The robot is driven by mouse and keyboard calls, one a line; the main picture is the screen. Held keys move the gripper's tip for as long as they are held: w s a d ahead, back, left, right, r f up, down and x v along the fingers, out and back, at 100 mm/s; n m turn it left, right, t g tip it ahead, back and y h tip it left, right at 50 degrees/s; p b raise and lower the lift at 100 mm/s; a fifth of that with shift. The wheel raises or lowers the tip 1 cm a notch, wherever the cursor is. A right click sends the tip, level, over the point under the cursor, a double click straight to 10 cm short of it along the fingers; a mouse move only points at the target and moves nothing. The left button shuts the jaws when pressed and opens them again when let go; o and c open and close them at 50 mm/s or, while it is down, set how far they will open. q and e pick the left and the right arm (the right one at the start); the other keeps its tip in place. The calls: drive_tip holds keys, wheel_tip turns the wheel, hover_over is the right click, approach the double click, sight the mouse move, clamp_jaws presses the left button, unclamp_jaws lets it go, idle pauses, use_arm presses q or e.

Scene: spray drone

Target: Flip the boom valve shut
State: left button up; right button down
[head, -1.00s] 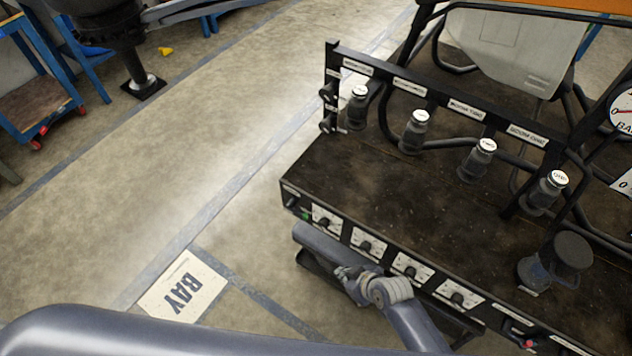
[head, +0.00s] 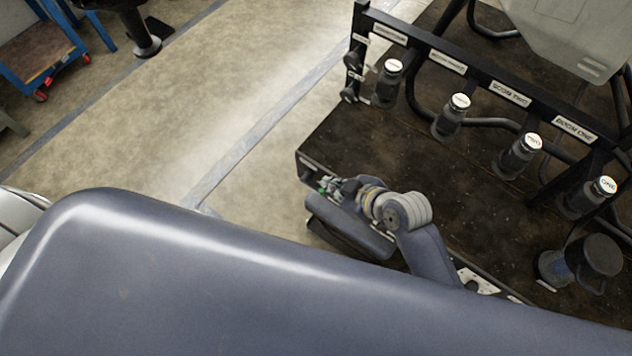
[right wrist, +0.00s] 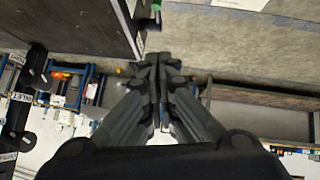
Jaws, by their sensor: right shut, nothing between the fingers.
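The spray rig has a black deck (head: 400,150) with a front control panel (head: 312,164). My right gripper (head: 334,187) is shut and empty at the left end of this panel, by a small green part. In the right wrist view its closed fingers (right wrist: 160,62) lie just below the panel's corner, with the green part (right wrist: 156,8) above the tips. I cannot tell whether they touch the panel. My arm hides most of the panel's knobs, and no boom valve handle shows clearly. Rail labels read BOOM TWO (head: 510,94) and BOOM ONE (head: 576,129). My left gripper is out of view.
Several dark canisters with white caps, one of them marked ONE (head: 590,195), stand along the rail. A dark round-topped part (head: 596,258) sits at the deck's right. A pale tank (head: 560,35) is behind. Left of the rig the floor (head: 200,130) is clear up to a blue cart (head: 45,65).

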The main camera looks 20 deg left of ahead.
hover_over(320, 194)
drive_tip(key=a, duration=0.2)
wheel_tip(320, 194, down, 6)
drive_tip(key=shift+w+d+f+b, duration=0.15)
drive_tip(key=shift+f+b, duration=0.2)
drive_tip(key=shift+f, duration=0.8)
drive_tip(key=shift+w+d+f+b, duration=0.1)
drive_tip(key=shift+f+b, duration=0.2)
drive_tip(key=shift+f, duration=0.85)
drive_tip(key=shift+s+d+f, duration=0.15)
drive_tip(key=shift+d+f, duration=0.2)
drive_tip(key=shift+f, duration=0.1)
drive_tip(key=shift+s+d+f+b, duration=0.15)
drive_tip(key=shift+d+f+b, duration=0.25)
drive_tip(key=shift+f+b, duration=0.4)
drive_tip(key=shift+d+f+b, duration=0.2)
drive_tip(key=shift+f+b, duration=0.3)
drive_tip(key=shift+b, duration=0.1)
drive_tip(key=shift+f+b, duration=0.5)
drive_tip(key=shift+f, duration=0.05)
drive_tip(key=shift+s+a, duration=0.1)
